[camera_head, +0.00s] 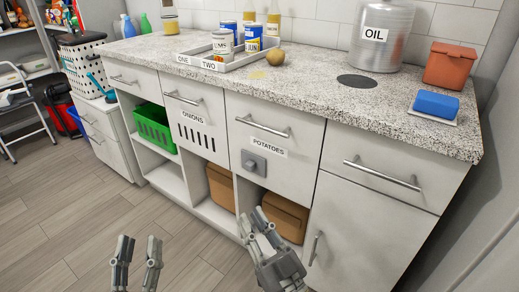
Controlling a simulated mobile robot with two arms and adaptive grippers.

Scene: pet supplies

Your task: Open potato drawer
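The potato drawer (293,159) is a white front labelled POTATOES in the middle of the counter. It looks closed, flush with its neighbours. Its metal bar handle (262,127) runs across the upper part, and a small grey plate with a round knob (253,162) sits below it. My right gripper (252,215) is below the drawer front, in front of the lower open shelves; its fingers look apart and nothing shows between them. My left gripper (138,243) is at the bottom left over the floor, fingers apart and empty, away from the cabinets.
The ONIONS drawer (195,133) is left of it; a drawer with a bar handle (382,174) is to the right. Brown boxes (284,214) and a green basket (154,128) fill lower shelves. The counter holds a tray, cans and an OIL container (380,42). Floor at left is clear.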

